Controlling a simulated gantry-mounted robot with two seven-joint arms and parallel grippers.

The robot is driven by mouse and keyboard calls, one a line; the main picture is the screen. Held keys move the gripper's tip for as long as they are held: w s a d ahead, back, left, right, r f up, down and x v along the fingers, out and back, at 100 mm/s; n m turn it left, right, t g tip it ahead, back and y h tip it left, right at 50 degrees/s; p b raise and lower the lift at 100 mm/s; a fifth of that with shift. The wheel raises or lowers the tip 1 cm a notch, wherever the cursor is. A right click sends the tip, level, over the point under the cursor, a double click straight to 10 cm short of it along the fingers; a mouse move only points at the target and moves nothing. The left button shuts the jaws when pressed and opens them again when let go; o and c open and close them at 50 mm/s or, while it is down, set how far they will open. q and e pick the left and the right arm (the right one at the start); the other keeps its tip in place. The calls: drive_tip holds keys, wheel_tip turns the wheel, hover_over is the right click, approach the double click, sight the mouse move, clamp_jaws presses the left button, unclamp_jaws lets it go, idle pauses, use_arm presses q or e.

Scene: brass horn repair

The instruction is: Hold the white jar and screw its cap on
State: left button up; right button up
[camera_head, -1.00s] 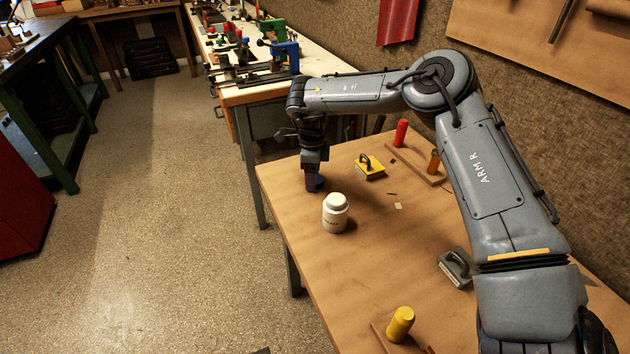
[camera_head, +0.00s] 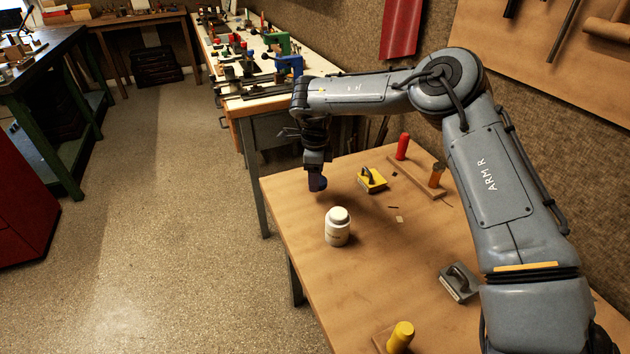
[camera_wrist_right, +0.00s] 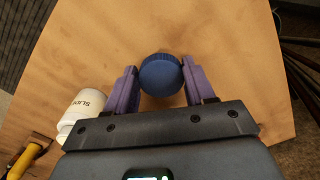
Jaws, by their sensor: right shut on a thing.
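The white jar (camera_head: 337,230) stands upright on the wooden table, with a narrower white top. It also shows at the left of the right wrist view (camera_wrist_right: 88,108), partly hidden by my gripper body. My right gripper (camera_head: 317,184) points down beyond the jar, near the table's far left corner. Its purple fingers (camera_wrist_right: 161,82) are shut on the sides of a round blue cap (camera_wrist_right: 160,74). The cap is apart from the jar and appears a little above the table. My left gripper is not in view.
A yellow block with a handle (camera_head: 371,180) lies right of the gripper. A wooden rack with a red bottle (camera_head: 402,146) stands behind it. A grey handled tool (camera_head: 459,282) and yellow bottle (camera_head: 400,337) are nearer. The table between jar and gripper is clear.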

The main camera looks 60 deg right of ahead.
use_arm(q)
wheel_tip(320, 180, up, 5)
drive_tip(key=p, duration=0.4)
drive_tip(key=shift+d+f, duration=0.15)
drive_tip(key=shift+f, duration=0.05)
use_arm(e)
drive_tip(key=s+r, duration=0.6)
drive_tip(key=s, duration=0.5)
drive_tip(key=shift+s+r, duration=0.25)
drive_tip(key=shift+r, duration=0.05)
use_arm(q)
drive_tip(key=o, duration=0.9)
